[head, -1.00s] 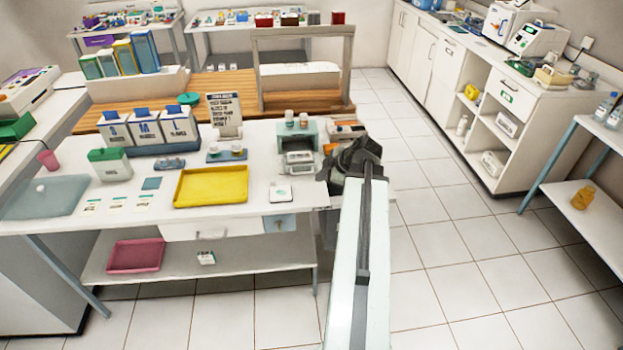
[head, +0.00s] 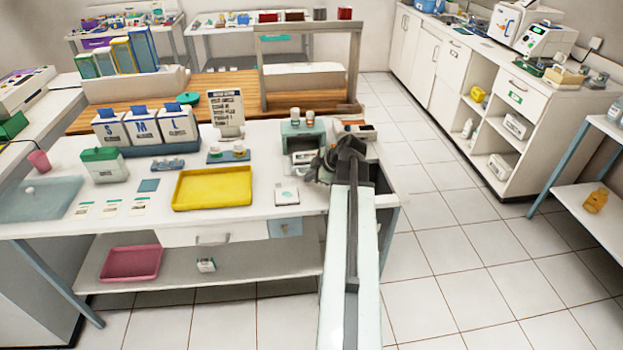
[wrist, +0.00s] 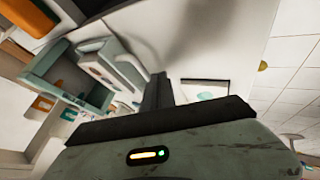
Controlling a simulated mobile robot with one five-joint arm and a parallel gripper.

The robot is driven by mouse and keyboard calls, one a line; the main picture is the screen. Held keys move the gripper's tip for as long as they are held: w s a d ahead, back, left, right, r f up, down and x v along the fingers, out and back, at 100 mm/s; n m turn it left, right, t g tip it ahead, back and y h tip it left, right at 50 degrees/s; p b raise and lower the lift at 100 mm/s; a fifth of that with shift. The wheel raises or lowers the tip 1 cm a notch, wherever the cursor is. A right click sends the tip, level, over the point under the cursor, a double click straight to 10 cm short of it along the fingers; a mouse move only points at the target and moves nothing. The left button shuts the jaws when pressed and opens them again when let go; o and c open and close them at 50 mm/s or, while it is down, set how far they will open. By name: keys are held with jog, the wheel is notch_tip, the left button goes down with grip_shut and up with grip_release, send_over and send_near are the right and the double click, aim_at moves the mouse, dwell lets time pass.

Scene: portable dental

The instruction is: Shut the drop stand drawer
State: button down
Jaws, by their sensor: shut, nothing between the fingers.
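The drop stand (head: 288,129) is a small teal box on the white table, with two white-capped bottles (head: 302,118) on top. Its drawer (head: 303,157) seems to stand out at the front, but my gripper partly covers that area, so how far is unclear. In the wrist view a teal, open-fronted body that looks like the stand (wrist: 45,60) is tilted at the left. My gripper (head: 322,165) is at the stand's front right in the head view. In the wrist view its dark fingers (wrist: 158,88) are together and empty; contact with the drawer cannot be told.
A white card (head: 286,194) and a yellow tray (head: 212,188) lie left of my gripper. A white device with an orange part (head: 355,130) stands right of the stand. A table drawer (head: 212,235) is below the tabletop.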

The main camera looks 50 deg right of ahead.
aim_at(306, 157)
jog(key=shift+s+d, duration=0.1)
jog(key=shift+d, duration=0.1)
jog(key=w+d, duration=0.3)
jog(key=w, duration=0.1)
jog(key=w+d, duration=0.4)
jog(key=shift+w+d, duration=0.15)
jog(key=shift+d, duration=0.15)
jog(key=shift+w+d, duration=0.25)
jog(key=shift+w, duration=0.15)
jog(key=shift+r, duration=0.1)
jog(key=shift+a, duration=0.1)
